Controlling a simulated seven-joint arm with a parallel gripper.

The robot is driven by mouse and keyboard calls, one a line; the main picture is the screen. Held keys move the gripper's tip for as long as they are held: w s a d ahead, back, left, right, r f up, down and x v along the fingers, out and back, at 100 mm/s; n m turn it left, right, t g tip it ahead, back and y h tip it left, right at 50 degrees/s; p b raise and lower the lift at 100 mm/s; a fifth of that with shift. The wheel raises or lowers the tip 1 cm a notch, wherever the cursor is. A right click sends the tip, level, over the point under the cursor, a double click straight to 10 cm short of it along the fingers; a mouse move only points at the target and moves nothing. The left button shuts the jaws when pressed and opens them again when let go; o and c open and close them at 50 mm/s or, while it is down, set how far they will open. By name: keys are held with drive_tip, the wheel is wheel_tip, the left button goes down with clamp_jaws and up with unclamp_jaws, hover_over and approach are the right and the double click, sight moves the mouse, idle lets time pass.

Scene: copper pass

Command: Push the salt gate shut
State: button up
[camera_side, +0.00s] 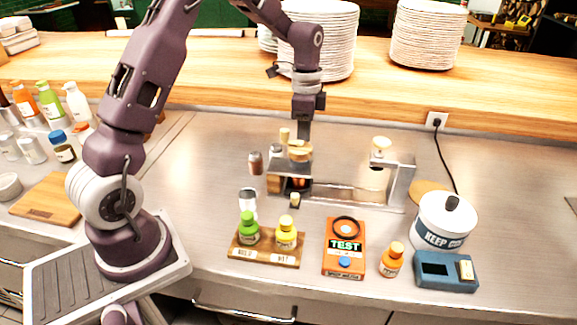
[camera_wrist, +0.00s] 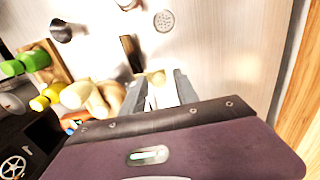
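My gripper (camera_side: 301,140) points down over the metal rig near the counter's middle. In the wrist view its two grey fingers (camera_wrist: 159,82) stand apart. A pale knob-like piece (camera_wrist: 155,77) shows between or just beyond the fingertips; I cannot tell whether they touch it.
In front stand a wooden rack (camera_side: 262,255) with green-capped and yellow-capped bottles, an orange TEST box (camera_side: 344,262), an orange bottle (camera_side: 391,260) and a blue device (camera_side: 446,272). A white KEEP COOL pot (camera_side: 444,222) is at right. Plate stacks (camera_side: 428,35) stand on the back shelf.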

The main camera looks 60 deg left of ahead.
wheel_tip(320, 180, up, 6)
drive_tip(key=shift+f, duration=0.15)
idle(0.3)
drive_tip(key=shift+s+d+r, duration=0.1)
drive_tip(key=shift+r, duration=0.2)
drive_tip(key=shift+n+t, duration=0.7)
drive_tip(key=shift+n, duration=0.2)
drive_tip(key=s+d+r, duration=0.1)
drive_tip(key=r, duration=0.1)
drive_tip(key=s+d+r, duration=0.1)
drive_tip(key=s+r, duration=0.1)
drive_tip(key=s+d+r, duration=0.2)
drive_tip(key=shift+r, duration=0.15)
drive_tip(key=s+d+r+n+t, duration=0.1)
drive_tip(key=s+d+n+t, duration=0.1)
drive_tip(key=s, duration=0.9)
drive_tip(key=s+d+r+n+t, duration=0.1)
drive_tip(key=s+d+n, duration=0.4)
drive_tip(key=s, duration=0.6)
drive_tip(key=shift+s+d+r+t, duration=0.2)
drive_tip(key=shift+s+d+t, duration=0.15)
drive_tip(key=shift+d+t, duration=0.4)
